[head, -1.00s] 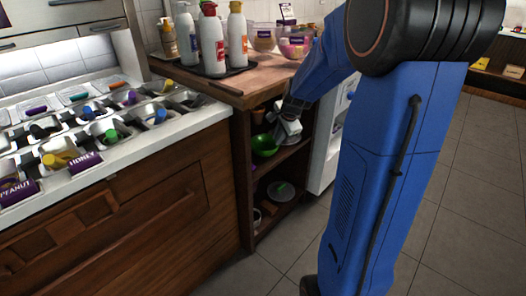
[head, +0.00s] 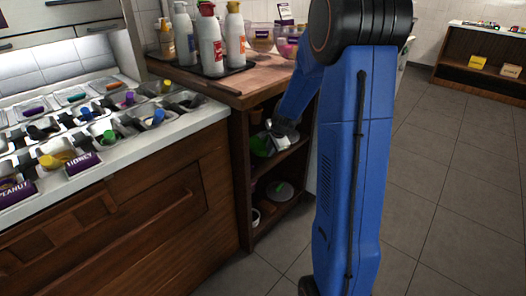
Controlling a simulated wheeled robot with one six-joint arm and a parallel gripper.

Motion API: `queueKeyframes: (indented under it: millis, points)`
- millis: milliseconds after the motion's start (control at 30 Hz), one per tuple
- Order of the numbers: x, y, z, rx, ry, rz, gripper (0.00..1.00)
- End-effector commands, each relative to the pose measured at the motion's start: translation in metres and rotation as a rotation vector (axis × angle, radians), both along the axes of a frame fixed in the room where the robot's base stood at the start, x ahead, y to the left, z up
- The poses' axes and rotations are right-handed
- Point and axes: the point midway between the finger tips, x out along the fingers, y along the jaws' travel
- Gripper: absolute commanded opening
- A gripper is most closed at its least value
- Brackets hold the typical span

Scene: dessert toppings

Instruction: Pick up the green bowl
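The green bowl (head: 261,146) sits on the upper shelf inside the open wooden cabinet (head: 243,180), near its left side. My gripper (head: 279,132) reaches into the cabinet from the right and partly covers the bowl. Its grey end is at or just in front of the bowl's right side. I cannot tell whether it touches the bowl. The fingertips are too small and hidden to show whether they are open or shut.
Bottles stand on a black tray (head: 236,70) on the cabinet's wooden top, beside clear tubs. A grey dish (head: 279,192) lies on the lower shelf. The topping counter (head: 110,165) is at left. Tiled floor (head: 430,190) is free at right.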

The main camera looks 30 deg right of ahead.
Motion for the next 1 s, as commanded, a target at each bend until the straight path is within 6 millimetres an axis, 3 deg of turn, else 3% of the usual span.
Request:
queueKeyframes:
  millis: [267,500,567,1000]
  points:
    - [0.011,0.0,-0.02,0.0,0.0,0.0,0.1]
    - [0.011,0.0,-0.02,0.0,-0.001,0.0,0.1]
    - [0.011,0.0,-0.02,0.0,-0.001,0.0,0.0]
    - [0.011,-0.001,-0.017,0.0,-0.002,0.0,0.0]
